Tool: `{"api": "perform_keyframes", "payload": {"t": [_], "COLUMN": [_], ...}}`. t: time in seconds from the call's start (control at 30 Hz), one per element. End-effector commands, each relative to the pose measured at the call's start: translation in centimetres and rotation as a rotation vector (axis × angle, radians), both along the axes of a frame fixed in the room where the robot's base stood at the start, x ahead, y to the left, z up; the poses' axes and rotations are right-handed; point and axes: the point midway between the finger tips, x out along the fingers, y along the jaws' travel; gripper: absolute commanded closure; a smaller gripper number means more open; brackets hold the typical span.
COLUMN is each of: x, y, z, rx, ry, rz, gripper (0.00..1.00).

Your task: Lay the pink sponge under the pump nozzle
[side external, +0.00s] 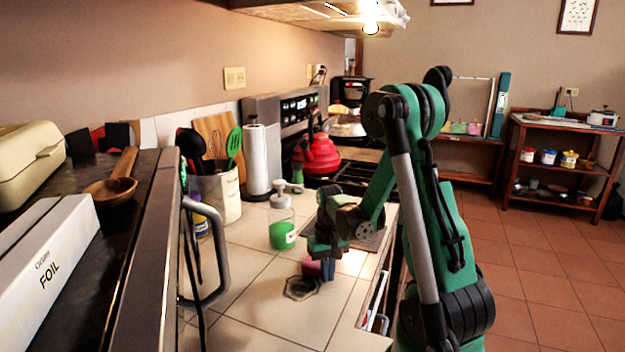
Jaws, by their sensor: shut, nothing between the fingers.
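The pink sponge (311,266) is on the tiled counter, partly hidden by my gripper. My gripper (328,272) points down beside it, at its right in the picture, with the fingers shut and empty. Whether the fingers touch the sponge, I cannot tell. A clear pump bottle with green liquid (283,235) stands upright behind and to the left of the sponge. Its grey pump head (279,188) is on top; the direction of the nozzle is too small to tell. The sponge is apart from the bottle, nearer the camera.
A dark open ring-like item (301,288) lies just in front of the sponge. A utensil crock (216,195), a paper towel roll (262,160) and a red kettle (317,155) stand behind. A metal handle (208,250) rises at left. Bare tiles (245,270) lie left of the sponge.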

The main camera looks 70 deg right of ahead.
Motion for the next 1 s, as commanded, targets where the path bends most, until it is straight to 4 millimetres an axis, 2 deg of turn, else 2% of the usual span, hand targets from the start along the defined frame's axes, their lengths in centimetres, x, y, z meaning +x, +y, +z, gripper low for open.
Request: {"api": "perform_keyframes", "payload": {"t": [0.2,0.4,0.77,0.87,1.0], "x": [3.2,4.5,4.3,3.8,2.2], "y": [-3.4,-4.7,-4.6,-4.0,-2.4], "z": [0.0,0.0,0.0,0.0,0.0], "rx": [0.0,0.0,0.0,0.0,0.0], "ry": [0.0,0.0,0.0,0.0,0.0], "rz": [0.0,0.0,0.0,0.0,0.0], "gripper": [1.0,1.0,1.0,1.0,1.0]}}
